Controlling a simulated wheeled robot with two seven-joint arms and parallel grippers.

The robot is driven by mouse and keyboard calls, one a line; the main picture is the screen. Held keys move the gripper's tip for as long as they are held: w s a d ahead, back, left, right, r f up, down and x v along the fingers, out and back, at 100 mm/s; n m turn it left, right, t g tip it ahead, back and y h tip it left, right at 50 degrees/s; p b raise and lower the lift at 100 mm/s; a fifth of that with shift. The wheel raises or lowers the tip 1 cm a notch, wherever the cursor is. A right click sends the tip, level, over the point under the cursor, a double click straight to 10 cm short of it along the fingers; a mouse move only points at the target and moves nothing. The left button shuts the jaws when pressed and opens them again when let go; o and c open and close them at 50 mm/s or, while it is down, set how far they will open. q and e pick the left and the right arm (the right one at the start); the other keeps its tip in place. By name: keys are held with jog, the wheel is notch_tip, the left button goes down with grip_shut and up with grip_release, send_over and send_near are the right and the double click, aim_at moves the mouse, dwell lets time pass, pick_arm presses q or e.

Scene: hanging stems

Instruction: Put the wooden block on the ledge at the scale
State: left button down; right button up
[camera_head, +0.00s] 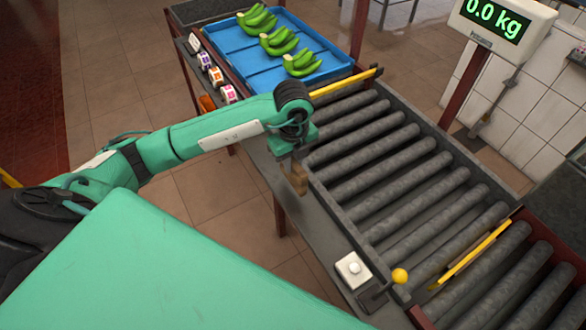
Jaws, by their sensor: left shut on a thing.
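My left gripper (288,162) points down over the grey ledge (322,228) along the near side of the roller conveyor. It is shut on a small brown wooden block (297,182), which shows just below the fingers. I cannot tell whether the block touches the ledge. The scale display (494,18) at the top right reads 0.0 kg in green. My right gripper is not in view.
The roller conveyor (400,165) has yellow bars (470,255) across it. A blue tray (240,50) with green banana bunches (278,42) is at the back. A white button box (352,269) and yellow-knobbed lever (400,276) stand in front.

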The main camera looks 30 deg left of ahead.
aim_at(293, 172)
pick_arm(q)
notch_tip(293, 172, down, 4)
jog(key=shift+r+p, duration=0.25)
jog(key=shift+p, duration=0.15)
jog(key=shift+f, duration=0.4)
jog(key=shift+f, duration=0.1)
jog(key=c, duration=1.3)
grip_release()
